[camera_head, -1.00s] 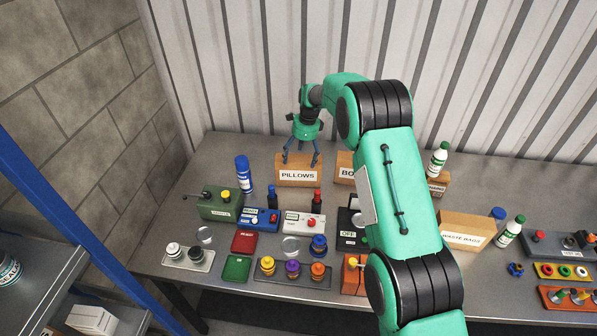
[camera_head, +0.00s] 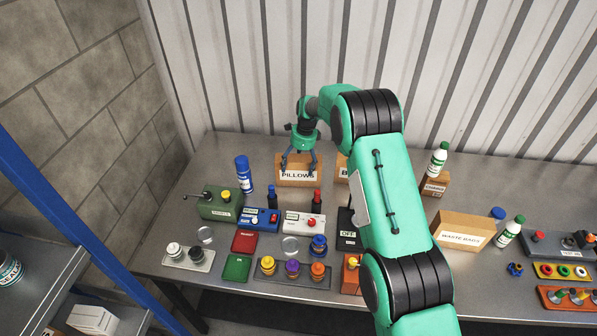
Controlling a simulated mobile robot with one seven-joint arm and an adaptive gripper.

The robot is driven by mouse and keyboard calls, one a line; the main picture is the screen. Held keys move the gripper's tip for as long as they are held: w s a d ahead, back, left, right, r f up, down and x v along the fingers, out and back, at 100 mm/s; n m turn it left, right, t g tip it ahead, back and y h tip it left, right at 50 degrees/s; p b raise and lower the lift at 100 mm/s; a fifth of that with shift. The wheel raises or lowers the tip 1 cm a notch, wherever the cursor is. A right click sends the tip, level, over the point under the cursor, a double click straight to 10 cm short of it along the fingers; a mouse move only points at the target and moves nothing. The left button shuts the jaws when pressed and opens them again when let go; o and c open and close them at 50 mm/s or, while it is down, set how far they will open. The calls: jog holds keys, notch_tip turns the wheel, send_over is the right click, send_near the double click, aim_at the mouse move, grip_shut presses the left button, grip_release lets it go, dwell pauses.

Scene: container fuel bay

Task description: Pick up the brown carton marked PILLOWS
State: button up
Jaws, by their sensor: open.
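The brown carton marked PILLOWS (camera_head: 298,180) stands upright near the back of the metal table, left of centre. My gripper (camera_head: 298,170) is open and points down at the carton. Its fingers lie over the carton's upper part in the picture, one toward each side, and hide part of the top and the label's end. I cannot tell whether the fingers touch the carton.
A second carton (camera_head: 342,172) stands close on the right, partly hidden by my arm. A blue spray can (camera_head: 244,174) stands to the left. Dark bottles (camera_head: 272,196) and switch boxes (camera_head: 305,221) stand in front. The corrugated wall (camera_head: 235,70) is behind.

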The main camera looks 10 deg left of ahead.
aim_at(296, 170)
jog(key=shift+a+f, duration=0.15)
jog(key=shift+f, duration=0.8)
jog(key=shift+a+f, duration=0.15)
jog(key=shift+f, duration=0.8)
jog(key=shift+c, duration=0.3)
jog(key=shift+r, duration=0.1)
jog(key=c, duration=1.6)
jog(key=shift+r, duration=0.15)
jog(key=shift+r, duration=4.9)
